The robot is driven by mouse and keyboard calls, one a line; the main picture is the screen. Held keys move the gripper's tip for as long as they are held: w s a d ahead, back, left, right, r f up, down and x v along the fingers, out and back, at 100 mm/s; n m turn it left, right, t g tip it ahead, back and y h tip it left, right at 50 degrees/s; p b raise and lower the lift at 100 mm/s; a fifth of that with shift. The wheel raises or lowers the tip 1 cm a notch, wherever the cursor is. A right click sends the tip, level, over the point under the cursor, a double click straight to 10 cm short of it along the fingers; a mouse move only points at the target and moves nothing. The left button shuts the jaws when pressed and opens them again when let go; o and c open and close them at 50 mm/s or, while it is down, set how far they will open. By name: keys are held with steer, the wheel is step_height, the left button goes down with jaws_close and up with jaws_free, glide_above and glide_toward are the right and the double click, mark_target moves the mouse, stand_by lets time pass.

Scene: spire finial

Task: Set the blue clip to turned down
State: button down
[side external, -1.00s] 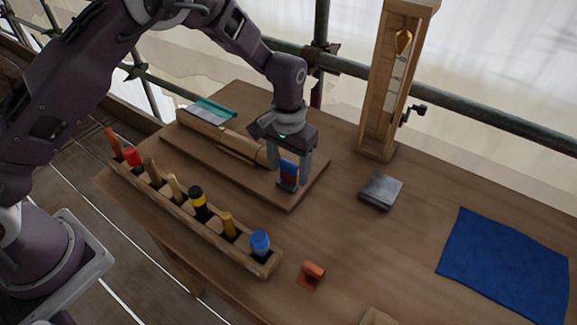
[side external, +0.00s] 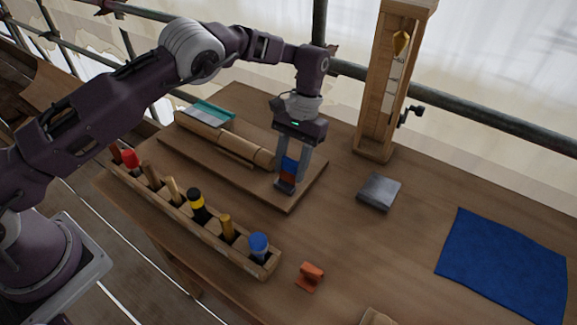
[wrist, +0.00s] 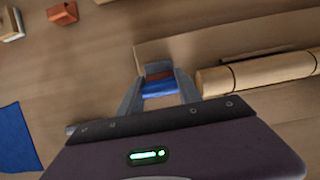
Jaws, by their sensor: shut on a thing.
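The blue clip (side external: 290,164) is between the fingers of my gripper (side external: 286,180), which is shut on it. Its blue part is uppermost and a red part shows below it, with dark grey at the bottom. It is at the right end of the wooden board (side external: 290,205), beside the end of the wooden roll-like piece (side external: 235,151). I cannot tell whether it touches the board. In the wrist view the blue clip (wrist: 160,88) spans between both fingers (wrist: 157,80), with red just beyond it.
A tool rack (side external: 215,235) with several handles runs along the front edge. An orange clip-like piece (side external: 309,276) and a grey block (side external: 379,191) lie to the right. A blue cloth (side external: 505,265) is at far right. A wooden tower (side external: 376,150) stands behind.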

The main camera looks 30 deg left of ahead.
mark_target(291, 160)
steer(key=shift+w+g, duration=0.15)
steer(key=shift+g, duration=0.25)
steer(key=c, duration=0.8)
jaws_free()
step_height(291, 160, up, 10)
